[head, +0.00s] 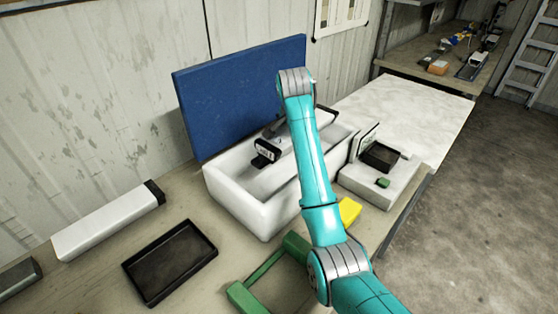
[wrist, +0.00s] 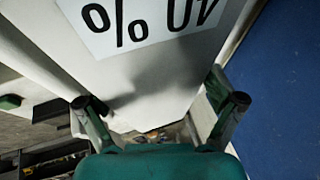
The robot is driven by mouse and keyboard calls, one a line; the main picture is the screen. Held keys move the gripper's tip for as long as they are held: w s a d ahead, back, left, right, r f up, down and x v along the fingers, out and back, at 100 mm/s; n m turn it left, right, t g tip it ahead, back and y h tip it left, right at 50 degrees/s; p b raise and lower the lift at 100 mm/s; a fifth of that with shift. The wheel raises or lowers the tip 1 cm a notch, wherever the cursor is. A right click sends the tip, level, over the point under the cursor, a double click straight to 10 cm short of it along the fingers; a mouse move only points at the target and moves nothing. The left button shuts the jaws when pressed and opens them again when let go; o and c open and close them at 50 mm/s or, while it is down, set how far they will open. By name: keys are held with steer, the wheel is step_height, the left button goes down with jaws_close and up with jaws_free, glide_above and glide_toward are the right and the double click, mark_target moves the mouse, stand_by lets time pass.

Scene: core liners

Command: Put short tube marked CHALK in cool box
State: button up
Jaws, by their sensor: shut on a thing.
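The cool box (head: 235,213) is a white tub on the bench, open, with its blue lid (head: 240,95) standing up behind it. My arm reaches over it, and my gripper (head: 272,140) is at the box opening, partly hidden by the arm. A dark-ended piece with pale marking (head: 267,151) shows there, too small to read. In the wrist view my gripper (wrist: 163,103) has a finger at each side of a white piece (wrist: 160,75) with large black print, cut off by the frame. I cannot read CHALK on it. Whether it touches the box floor is unclear.
A long white tube with a black end (head: 108,221) and an empty black tray (head: 170,262) lie left of the box. A green frame (head: 270,275) and a yellow block (head: 349,211) are in front. A white unit (head: 375,192) with a small black tray stands right.

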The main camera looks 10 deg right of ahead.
step_height(320, 180, down, 5)
steer(key=shift+w+a+f, duration=0.15)
steer(key=shift+f, duration=2.3)
steer(key=o, duration=1.5)
steer(key=shift+f, duration=0.15)
steer(key=v, duration=1.2)
